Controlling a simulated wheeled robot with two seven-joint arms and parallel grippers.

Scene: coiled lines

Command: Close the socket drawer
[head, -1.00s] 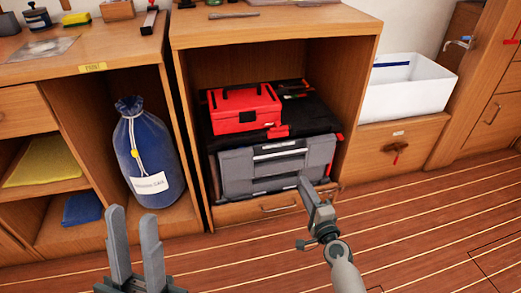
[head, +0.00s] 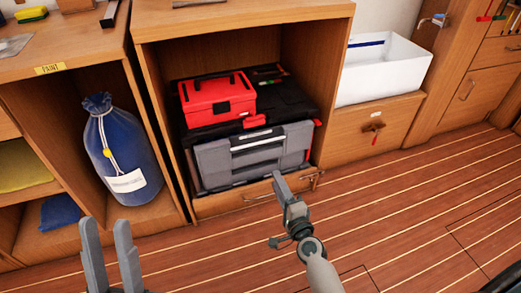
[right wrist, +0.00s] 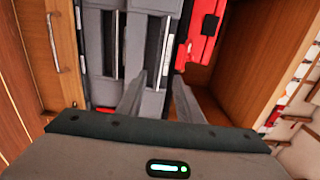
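A grey two-front tool case (head: 225,165) with pale handles stands in the wooden cabinet's lower bay. It also shows in the right wrist view (right wrist: 95,45), turned on its side. No label marks a socket drawer, and I cannot tell whether either grey front sticks out. My right gripper (head: 294,182) is in front of the case's lower right part. In the right wrist view its fingers (right wrist: 159,88) are apart with nothing held; contact with the case is unclear. My left gripper (head: 107,222) is open and empty at the lower left, away from the case.
A blue bag (head: 122,150) stands left, a white bin (head: 385,68) right.

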